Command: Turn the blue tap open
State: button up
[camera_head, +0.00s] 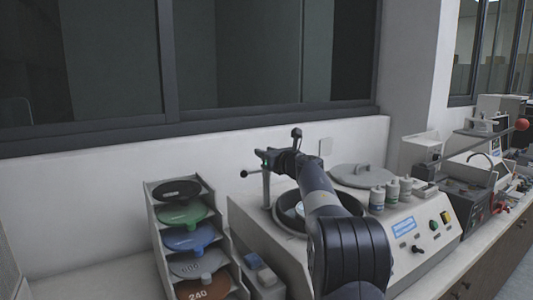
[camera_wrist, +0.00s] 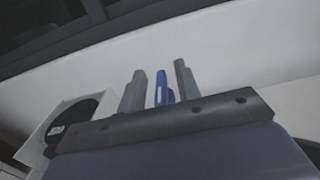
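The blue tap (camera_wrist: 161,88) shows in the wrist view as a narrow upright blue piece between the two grey fingers of my gripper (camera_wrist: 160,85). The fingers stand apart, with narrow gaps visible on both sides of the blue piece; I cannot tell its depth relative to the fingertips. In the head view my gripper (camera_head: 268,160) is above the left part of the grey machine (camera_head: 255,222), at the top of a thin upright post (camera_head: 266,190). The blue tap cannot be made out there; my gripper and arm cover that area.
A rack (camera_head: 160,235) of coloured discs stands left of the machine. A round bowl (camera_head: 288,222) lies partly behind my arm. Several white bottles (camera_head: 377,200) and a grey lid (camera_head: 360,176) are to the right. A wall (camera_head: 95,200) and window are behind.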

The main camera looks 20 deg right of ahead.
jog(key=shift+s, duration=0.1)
jog(key=b+v, duration=0.3)
jog(key=v, duration=0.7)
jog(key=shift+s, duration=0.3)
jog(key=shift+w, duration=0.1)
jog(key=p+x, duration=0.3)
jog(key=x, duration=0.7)
jog(key=shift+w, duration=0.35)
jog(key=shift+s, duration=0.1)
